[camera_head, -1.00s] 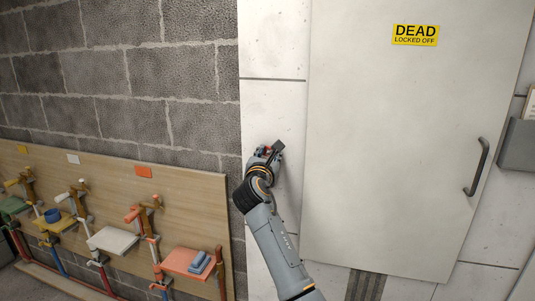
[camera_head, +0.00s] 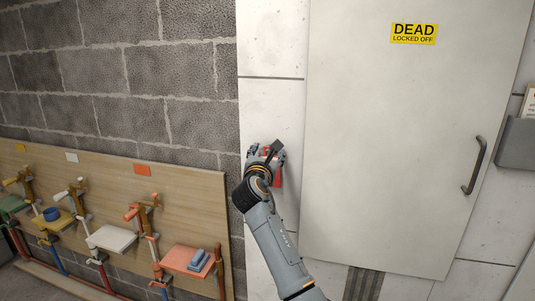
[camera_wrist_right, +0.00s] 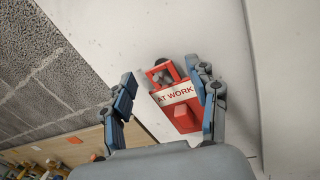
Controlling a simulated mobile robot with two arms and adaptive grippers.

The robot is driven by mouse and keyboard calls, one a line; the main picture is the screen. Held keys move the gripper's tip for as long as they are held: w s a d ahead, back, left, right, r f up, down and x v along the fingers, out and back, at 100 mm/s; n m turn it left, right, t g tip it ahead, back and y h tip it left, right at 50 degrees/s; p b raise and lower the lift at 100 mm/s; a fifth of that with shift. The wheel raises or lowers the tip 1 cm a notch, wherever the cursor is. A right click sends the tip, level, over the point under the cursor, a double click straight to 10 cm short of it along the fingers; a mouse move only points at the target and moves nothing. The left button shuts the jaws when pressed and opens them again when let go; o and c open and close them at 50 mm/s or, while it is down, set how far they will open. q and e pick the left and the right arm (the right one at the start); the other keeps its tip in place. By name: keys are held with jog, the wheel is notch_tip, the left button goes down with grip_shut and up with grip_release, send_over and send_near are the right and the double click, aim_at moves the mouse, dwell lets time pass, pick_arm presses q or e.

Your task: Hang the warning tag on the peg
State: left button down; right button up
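The red warning tag (camera_wrist_right: 182,116), with a white "AT WORK" band, is against the pale wall panel in the right wrist view. Its red loop is at the top, and a dark grey rounded part (camera_wrist_right: 162,76) shows inside it, perhaps the peg. I cannot tell how the loop sits on it. My right gripper (camera_wrist_right: 165,103) is open, its two blue-grey fingers wide apart. The tag lies beyond them, closer to the right finger, which overlaps its edge. In the head view the tag (camera_head: 277,176) shows red beside my right gripper (camera_head: 268,150). My left gripper is out of view.
A large pale door (camera_head: 380,150) with a yellow "DEAD LOCKED OFF" sign (camera_head: 413,34) and a handle (camera_head: 474,166) stands right of my arm. A wooden board (camera_head: 105,190) with pipes, valves and small shelves is at lower left. A grey holder (camera_head: 517,143) is at far right.

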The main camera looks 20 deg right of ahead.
jog(key=shift+s+a, duration=0.1)
